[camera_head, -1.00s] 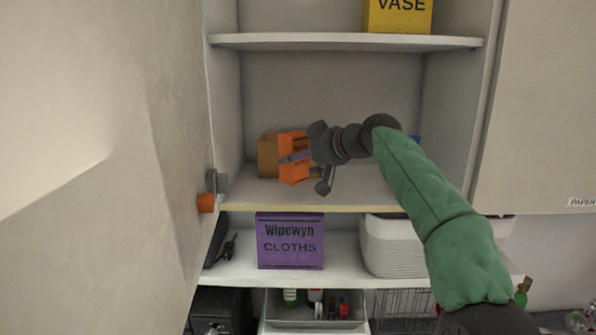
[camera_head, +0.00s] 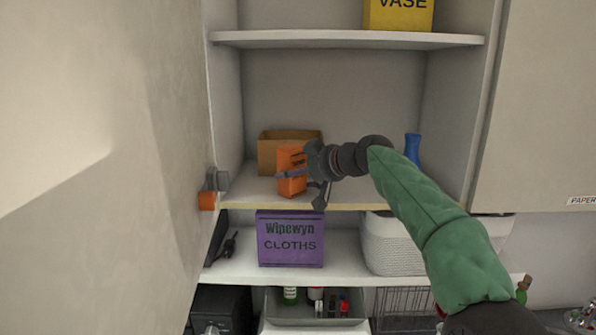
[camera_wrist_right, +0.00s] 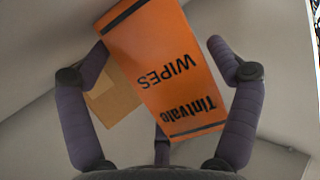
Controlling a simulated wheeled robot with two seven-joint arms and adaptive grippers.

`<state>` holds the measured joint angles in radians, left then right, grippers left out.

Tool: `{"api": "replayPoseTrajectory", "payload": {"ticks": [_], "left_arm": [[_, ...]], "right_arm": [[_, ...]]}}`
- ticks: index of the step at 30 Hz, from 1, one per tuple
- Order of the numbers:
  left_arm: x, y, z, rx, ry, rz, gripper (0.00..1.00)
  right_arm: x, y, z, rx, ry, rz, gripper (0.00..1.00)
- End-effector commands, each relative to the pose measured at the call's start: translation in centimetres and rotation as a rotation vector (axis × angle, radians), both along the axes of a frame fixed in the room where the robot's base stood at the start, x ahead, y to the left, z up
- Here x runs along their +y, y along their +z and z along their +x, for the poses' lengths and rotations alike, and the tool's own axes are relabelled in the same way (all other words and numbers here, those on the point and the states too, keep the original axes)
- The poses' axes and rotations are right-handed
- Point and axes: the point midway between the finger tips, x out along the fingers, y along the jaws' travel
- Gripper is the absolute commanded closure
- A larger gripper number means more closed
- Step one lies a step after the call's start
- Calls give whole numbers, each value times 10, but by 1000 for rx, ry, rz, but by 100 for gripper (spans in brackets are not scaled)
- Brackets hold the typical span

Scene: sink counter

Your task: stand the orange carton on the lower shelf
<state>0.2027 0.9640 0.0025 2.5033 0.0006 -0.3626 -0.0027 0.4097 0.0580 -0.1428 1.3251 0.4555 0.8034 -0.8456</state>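The orange carton (camera_head: 290,184) is upright, slightly tilted, over the front part of the middle shelf board (camera_head: 240,195); I cannot tell whether its base touches the board. My right gripper (camera_head: 296,170) reaches it from the right, with its fingers around it. In the right wrist view the carton (camera_wrist_right: 165,70), marked Tintvale WIPES, sits between the two fingertips, which appear to press its sides. A shelf (camera_head: 345,262) below holds a purple cloths box (camera_head: 290,240) and a pale basket (camera_head: 390,248). My left gripper is not in view.
An open brown box (camera_head: 275,148) stands behind the carton, and a blue vase (camera_head: 412,148) to the right. A yellow box (camera_head: 398,14) is on the top shelf. A large panel (camera_head: 110,200) fills the left.

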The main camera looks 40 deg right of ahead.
Motion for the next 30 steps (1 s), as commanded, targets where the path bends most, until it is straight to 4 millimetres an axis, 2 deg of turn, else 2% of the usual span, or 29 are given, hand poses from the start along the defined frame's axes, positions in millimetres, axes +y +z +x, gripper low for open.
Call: {"api": "replayPoseTrajectory", "payload": {"ticks": [15,30], "left_arm": [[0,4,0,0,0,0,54],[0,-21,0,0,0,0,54]], "right_arm": [[-1,6,-3,-2,-1,-2,0],[-8,38,-88,-2,-2,-2,0]]}}
